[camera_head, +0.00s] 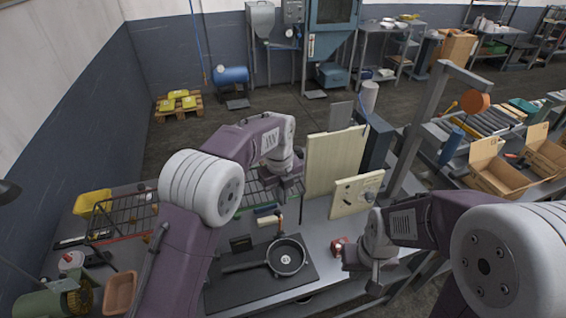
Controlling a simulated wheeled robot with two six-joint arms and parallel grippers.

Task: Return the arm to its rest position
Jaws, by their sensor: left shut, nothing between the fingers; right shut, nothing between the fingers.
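My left arm reaches in from the lower left, and its gripper (290,192) hangs above the back of the table, beyond the pan. It is shut and empty. My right gripper (375,287) points down near the table's right front edge, right of the pan. It is shut and empty too. A black frying pan (287,257) lies on a dark mat (236,292) with its handle to the left. A small pale mark shows inside the pan. Both grippers are apart from the pan.
A red wire rack (122,218) and yellow bin (92,203) stand at left, with an orange tray (120,292) nearer. A small red item (339,244) lies right of the pan. Cardboard boxes (495,170) stand on another bench at right.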

